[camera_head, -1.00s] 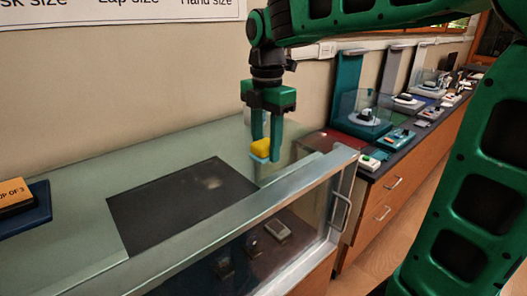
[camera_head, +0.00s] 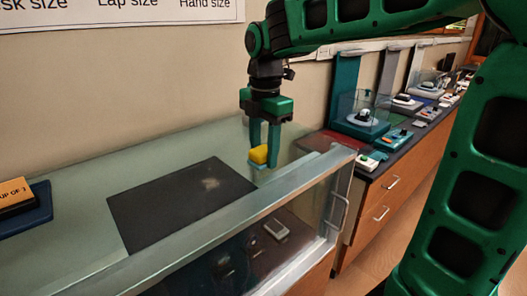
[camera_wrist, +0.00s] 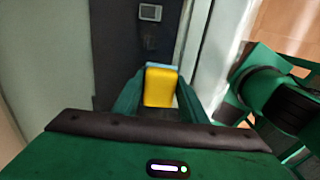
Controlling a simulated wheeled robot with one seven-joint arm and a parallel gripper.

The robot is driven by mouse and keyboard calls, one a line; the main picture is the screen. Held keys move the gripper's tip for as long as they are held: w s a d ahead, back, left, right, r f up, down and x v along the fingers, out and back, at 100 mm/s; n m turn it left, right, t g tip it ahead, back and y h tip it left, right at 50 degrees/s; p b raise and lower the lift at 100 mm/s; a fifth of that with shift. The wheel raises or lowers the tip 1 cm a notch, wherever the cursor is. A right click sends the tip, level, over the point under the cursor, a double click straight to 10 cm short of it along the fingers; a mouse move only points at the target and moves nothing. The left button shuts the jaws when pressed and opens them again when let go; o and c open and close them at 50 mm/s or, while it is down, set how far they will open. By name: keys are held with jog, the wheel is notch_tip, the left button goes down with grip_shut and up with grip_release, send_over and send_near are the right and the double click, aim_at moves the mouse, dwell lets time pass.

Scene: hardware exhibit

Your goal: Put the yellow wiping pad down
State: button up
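The yellow wiping pad (camera_head: 259,154) has a light blue layer on one side. It sits between the two green fingers of my gripper (camera_head: 265,160), which is shut on it. In the wrist view the pad (camera_wrist: 160,88) is held between the fingertips (camera_wrist: 160,92). The pad is over the back right part of the glass display case (camera_head: 75,205), right of the dark mat (camera_head: 180,205). It is low near the glass top, but I cannot tell whether it touches.
A dark blue stand with an orange sign (camera_head: 20,195) is at the far left on the case. Small devices (camera_head: 276,230) lie inside the case under the glass. A counter with several exhibits (camera_head: 363,162) runs along the wall at right. The glass around the mat is clear.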

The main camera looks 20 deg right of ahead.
aim_at(265, 149)
jog(key=shift+o, duration=0.9)
jog(key=shift+s+f+g, duration=0.1)
jog(key=shift+f+g, duration=0.2)
jog(key=shift+f, duration=0.5)
jog(key=shift+s, duration=0.1)
jog(key=shift+r, duration=0.3)
notch_tip(265, 149, up, 13)
jog(key=shift+w, duration=0.2)
jog(key=shift+s, duration=0.1)
